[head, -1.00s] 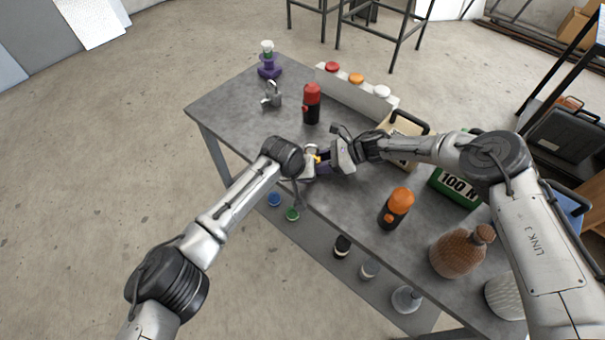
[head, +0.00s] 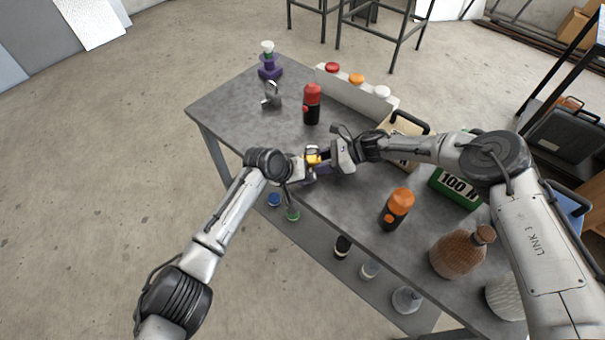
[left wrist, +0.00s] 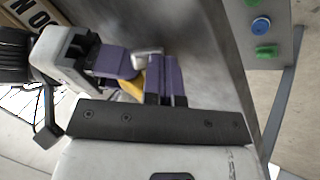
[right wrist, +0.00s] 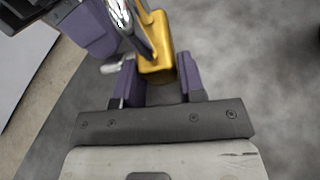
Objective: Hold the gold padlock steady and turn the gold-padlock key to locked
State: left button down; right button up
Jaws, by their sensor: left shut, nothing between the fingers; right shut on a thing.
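The gold padlock (head: 313,157) is at the near edge of the grey table, between my two grippers. My right gripper (head: 325,156) is shut on it from the right. In the right wrist view the gold body (right wrist: 160,57) shows at the purple fingertips (right wrist: 158,80), with shiny metal above it. In the left wrist view only a little gold (left wrist: 132,88) shows beside my left gripper (left wrist: 166,80), whose purple fingers are close together and empty. A silver piece (left wrist: 147,53) shows beyond those fingers. I cannot tell whether it is the key or the shackle, nor how the key is turned.
A grey padlock (head: 271,97) and a purple stand (head: 269,67) are at the far left. A red-topped black bottle (head: 312,104) stands behind the grippers. An orange-topped bottle (head: 396,209) and a brown flask (head: 459,253) stand at the right. The table's left part has free room.

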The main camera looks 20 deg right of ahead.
pick_arm(q)
jog(key=shift+s+f+g+h, duration=0.1)
jog(key=shift+f+g+h, duration=0.25)
jog(key=shift+h, duration=0.55)
jog(key=shift+r, duration=0.3)
dwell(0.6)
